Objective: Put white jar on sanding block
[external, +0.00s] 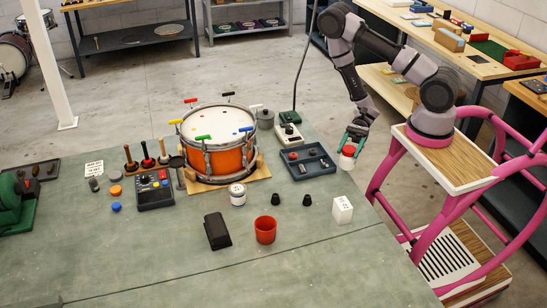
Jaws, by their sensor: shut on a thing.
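My gripper (349,152) hangs just off the right edge of the green bench, shut on a small white and reddish object (347,163). The object is too small to identify for sure. A white jar (238,197) with dark marks stands upright on the bench in front of the drum, well to the left of my gripper. A dark block (217,231) lies on the bench in front of that jar and looks like the sanding block. Its top is bare. The jar and the block are apart.
A red cup (265,230) stands right of the dark block. Two small black pieces (275,199), a white box (342,210) and a dark tray (306,163) lie nearer my gripper. The orange drum (218,147) is a tall obstacle behind. The front bench is clear.

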